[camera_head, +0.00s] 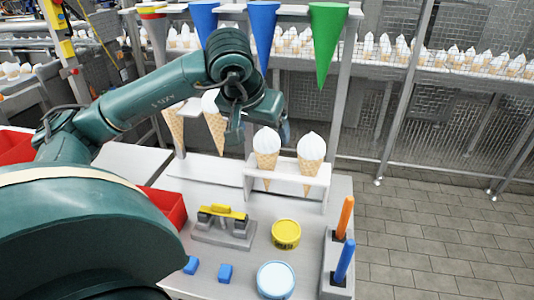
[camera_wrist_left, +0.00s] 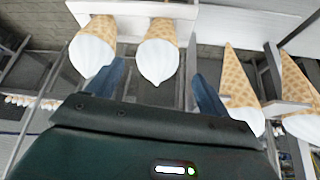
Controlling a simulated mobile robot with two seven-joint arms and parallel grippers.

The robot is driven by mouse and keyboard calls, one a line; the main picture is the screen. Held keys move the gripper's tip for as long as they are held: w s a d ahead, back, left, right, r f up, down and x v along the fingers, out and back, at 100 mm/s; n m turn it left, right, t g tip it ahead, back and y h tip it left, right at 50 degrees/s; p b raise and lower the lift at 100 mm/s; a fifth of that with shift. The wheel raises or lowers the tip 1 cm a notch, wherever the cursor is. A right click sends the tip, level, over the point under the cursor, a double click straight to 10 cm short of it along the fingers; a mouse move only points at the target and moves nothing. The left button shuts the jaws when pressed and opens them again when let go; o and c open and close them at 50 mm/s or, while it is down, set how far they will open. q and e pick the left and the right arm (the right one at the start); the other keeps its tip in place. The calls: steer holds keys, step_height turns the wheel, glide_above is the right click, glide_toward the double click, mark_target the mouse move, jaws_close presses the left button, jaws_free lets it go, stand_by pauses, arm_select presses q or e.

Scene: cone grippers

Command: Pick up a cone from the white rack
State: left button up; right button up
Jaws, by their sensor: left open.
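The white rack (camera_head: 288,179) holds two waffle cones with white swirled tops, a left cone (camera_head: 267,145) and a right cone (camera_head: 311,148). My left gripper (camera_head: 259,132) is open and empty, just above and behind the left cone. In the left wrist view, which looks upside down, this left cone (camera_wrist_left: 158,55) appears between the two blue fingers, and the right cone (camera_wrist_left: 92,52) lies outside them. No contact is visible. Two more cones, one at far left (camera_head: 174,125) and one nearer my gripper (camera_head: 214,125), sit in a holder to the left. My right gripper is out of view.
Blue and green pointed cones hang above, the green one (camera_head: 327,42) at right. A scale (camera_head: 224,226), yellow tub (camera_head: 286,233), light blue tub (camera_head: 275,279) and stand with orange and blue handles (camera_head: 344,262) occupy the table. Tiled floor lies to the right.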

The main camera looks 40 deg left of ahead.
mark_target(267, 145)
arm_select(q)
steer(key=x, duration=0.4)
steer(key=shift+s+d+f, duration=0.15)
steer(key=shift+d+f, duration=0.1)
steer(key=shift+f, duration=0.3)
steer(key=shift+w+f, duration=0.3)
steer(key=shift+f, duration=0.1)
steer(key=shift+a, duration=0.1)
steer(key=c, duration=0.8)
steer(key=shift+r, duration=0.1)
steer(key=shift+c, duration=0.2)
